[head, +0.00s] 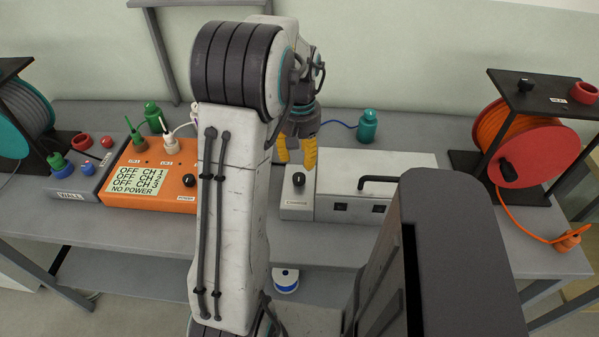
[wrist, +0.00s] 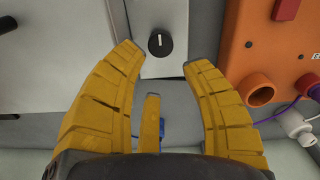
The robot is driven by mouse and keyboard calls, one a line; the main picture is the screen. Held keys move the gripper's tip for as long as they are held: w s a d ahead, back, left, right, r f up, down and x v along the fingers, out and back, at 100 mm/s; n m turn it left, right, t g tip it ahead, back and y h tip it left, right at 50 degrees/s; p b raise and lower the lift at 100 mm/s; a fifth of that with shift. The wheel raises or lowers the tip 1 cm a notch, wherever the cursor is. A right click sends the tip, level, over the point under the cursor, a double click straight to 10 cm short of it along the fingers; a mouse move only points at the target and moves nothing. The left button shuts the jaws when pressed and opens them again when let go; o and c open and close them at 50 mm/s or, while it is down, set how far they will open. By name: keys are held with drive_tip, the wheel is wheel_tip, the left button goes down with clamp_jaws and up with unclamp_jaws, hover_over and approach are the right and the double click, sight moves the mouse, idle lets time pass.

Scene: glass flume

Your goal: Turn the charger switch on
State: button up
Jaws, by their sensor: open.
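The charger (head: 375,190) is a pale box on the bench with a black handle and a label at its left end. Its switch is a round black knob (head: 298,179) on the left end panel; in the wrist view the knob (wrist: 159,43) has a white mark lined up along the picture's vertical. My gripper (head: 296,153) has yellow fingers and hangs just behind and above the knob. In the wrist view my gripper (wrist: 162,55) is open, with the knob between and just beyond the fingertips. I see no contact with the knob.
An orange box (head: 150,180) with a display reading OFF and NO POWER stands left of the charger, partly behind my arm. A grey box (head: 75,180) is further left. Cable reels stand at both ends, the orange reel (head: 520,140) at right.

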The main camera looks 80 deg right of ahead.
sight(299, 177)
drive_tip(key=shift+a+f+n, duration=0.15)
drive_tip(key=shift+a+n, duration=0.15)
drive_tip(key=shift+n, duration=0.2)
drive_tip(key=shift+f, duration=3.5)
clamp_jaws()
